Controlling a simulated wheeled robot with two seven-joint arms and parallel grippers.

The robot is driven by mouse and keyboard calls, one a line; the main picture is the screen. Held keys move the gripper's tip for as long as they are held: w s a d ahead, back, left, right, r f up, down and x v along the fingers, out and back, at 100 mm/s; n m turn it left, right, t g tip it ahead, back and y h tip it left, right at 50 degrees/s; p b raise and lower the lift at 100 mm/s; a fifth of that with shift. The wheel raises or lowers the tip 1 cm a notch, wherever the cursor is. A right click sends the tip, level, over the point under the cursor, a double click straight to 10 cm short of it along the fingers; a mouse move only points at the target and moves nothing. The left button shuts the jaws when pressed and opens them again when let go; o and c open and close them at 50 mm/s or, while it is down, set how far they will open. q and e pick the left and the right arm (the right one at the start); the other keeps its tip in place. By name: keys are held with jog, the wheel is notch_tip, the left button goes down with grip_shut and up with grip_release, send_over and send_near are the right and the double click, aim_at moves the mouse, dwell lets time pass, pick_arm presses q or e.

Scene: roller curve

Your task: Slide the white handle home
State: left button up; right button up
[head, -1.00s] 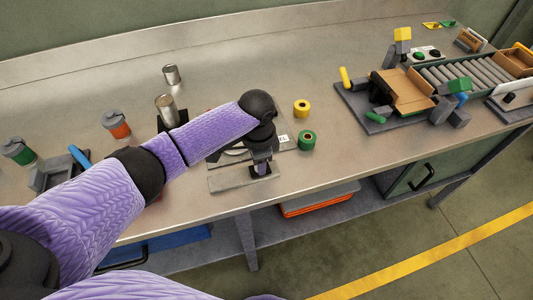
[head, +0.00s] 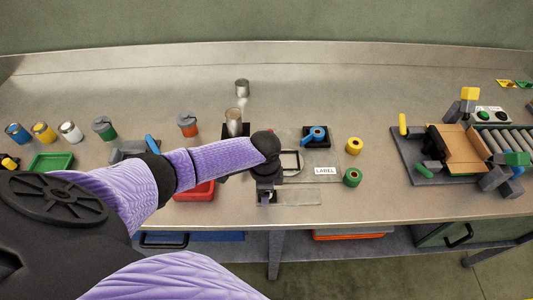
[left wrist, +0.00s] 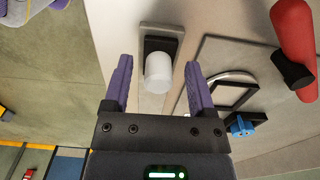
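The white handle (left wrist: 159,74) is a short white cylinder on a dark slider block, which sits on a narrow grey rail (left wrist: 154,103) in the left wrist view. My left gripper (left wrist: 158,62) is open, with its two purple fingers on either side of the handle in that view and visible gaps to both. Whether the fingers are at the handle's height is unclear. In the head view my left gripper (head: 266,190) is over the rail plate (head: 300,197) near the table's front edge, and the arm hides most of the handle. My right gripper is not in view.
A plate marked LABEL (head: 324,170) with a blue-handled part (head: 315,134) lies just behind the rail. Green (head: 352,178) and yellow (head: 354,145) rolls stand to its right. A metal can (head: 234,122) stands behind my arm.

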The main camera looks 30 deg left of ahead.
pick_arm(q)
jog(key=shift+d, duration=0.1)
jog(key=shift+r, duration=0.3)
notch_tip(320, 180, up, 9)
jog(key=p, duration=0.3)
jog(key=shift+f, duration=0.1)
jog(key=shift+r, duration=0.25)
